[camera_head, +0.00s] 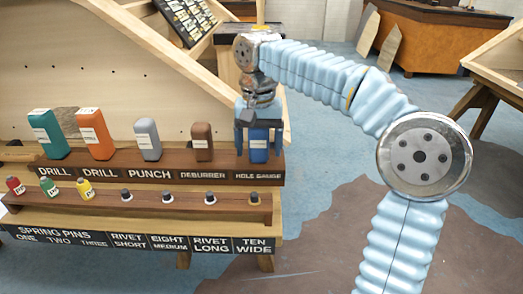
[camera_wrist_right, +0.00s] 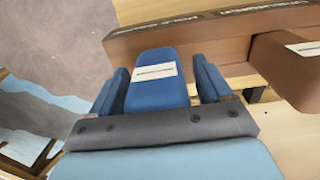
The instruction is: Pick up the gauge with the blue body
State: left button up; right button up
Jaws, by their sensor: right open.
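The gauge with the blue body (camera_head: 259,146) stands upright at the right end of the upper wooden shelf, above the "HOLE GAUGE" label. In the right wrist view the blue gauge (camera_wrist_right: 157,78) has a white label and sits between the two blue fingers. My right gripper (camera_head: 259,143) is open, with one finger on each side of the gauge; it also shows in the right wrist view (camera_wrist_right: 160,85). My left gripper is not in view.
On the same shelf (camera_head: 180,168) stand a brown deburrer (camera_head: 202,142), a grey punch (camera_head: 148,140), an orange drill (camera_head: 95,134) and a teal drill (camera_head: 47,134). A lower shelf (camera_head: 150,209) holds small pins and rivets.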

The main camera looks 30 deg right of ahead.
aim_at(258, 130)
jog(key=shift+r, duration=0.1)
jog(key=c, duration=1.3)
jog(key=shift+r, duration=0.55)
notch_tip(258, 130, up, 2)
jog(key=shift+a+r+p, duration=0.1)
jog(key=shift+r+p, duration=0.15)
jog(key=shift+p, duration=0.3)
jog(key=s+a+r, duration=0.1)
jog(key=a+r, duration=0.2)
jog(key=a, duration=0.1)
jog(key=s+a+r+p, duration=0.1)
jog(key=s+a+r, duration=0.1)
jog(key=a+r, duration=0.1)
jog(key=s+a+r, duration=0.1)
jog(key=a+r, duration=0.2)
jog(key=a, duration=0.3)
jog(key=shift+s+r, duration=0.2)
jog(key=shift+s, duration=0.2)
